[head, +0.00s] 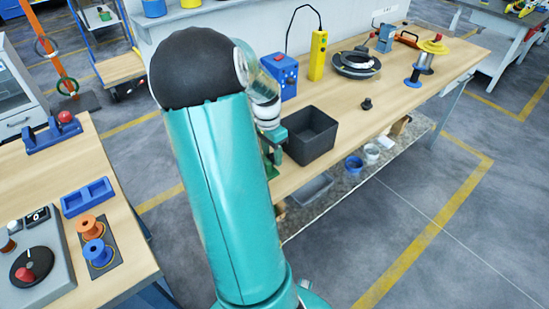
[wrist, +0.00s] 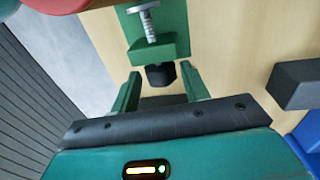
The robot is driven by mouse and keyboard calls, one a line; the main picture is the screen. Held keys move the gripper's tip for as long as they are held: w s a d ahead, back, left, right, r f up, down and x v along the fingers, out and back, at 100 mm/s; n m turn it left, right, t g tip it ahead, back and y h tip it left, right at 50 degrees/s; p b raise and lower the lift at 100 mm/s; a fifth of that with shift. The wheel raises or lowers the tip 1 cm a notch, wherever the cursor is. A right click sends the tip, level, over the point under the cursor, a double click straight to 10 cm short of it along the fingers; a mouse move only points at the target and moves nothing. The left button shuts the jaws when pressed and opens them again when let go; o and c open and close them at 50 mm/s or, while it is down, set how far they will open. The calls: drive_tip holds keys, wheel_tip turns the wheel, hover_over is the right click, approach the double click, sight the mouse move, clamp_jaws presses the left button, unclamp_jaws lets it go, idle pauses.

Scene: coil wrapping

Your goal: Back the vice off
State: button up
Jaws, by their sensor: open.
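A green vice (wrist: 152,52) with a bright threaded screw (wrist: 148,24) fills the top middle of the wrist view. A black knob (wrist: 161,76) sits below its green block. My gripper (wrist: 159,72) is open, with one green finger on each side of the knob. Gaps show between the fingers and the knob, and nothing is gripped. In the head view my arm hides most of this area. Only a little dark green of the vice (head: 268,158) shows beside it at the bench's near edge.
A black open bin (head: 311,137) stands close by on the bench, right of the vice. Behind are a blue box (head: 281,76) and a yellow pendant (head: 318,55). A black block (wrist: 297,84) lies at the wrist view's right. The bench's right front is mostly clear.

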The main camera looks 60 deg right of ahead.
drive_tip(key=shift+w+d+f+g+y, duration=0.15)
drive_tip(key=shift+w+g+y, duration=0.2)
drive_tip(key=shift+g, duration=0.25)
drive_tip(key=shift+g+y, duration=0.25)
drive_tip(key=shift+g, duration=0.35)
drive_tip(key=c, duration=0.6)
drive_tip(key=shift+s+r+t+h, duration=0.1)
drive_tip(key=shift+s+t+h, duration=0.15)
drive_tip(key=shift+t, duration=0.35)
drive_tip(key=shift+s+r+t+h, duration=0.1)
drive_tip(key=shift+t+h, duration=0.25)
drive_tip(key=shift+t, duration=0.25)
drive_tip(key=shift+t+h, duration=0.3)
drive_tip(key=shift+t, duration=0.2)
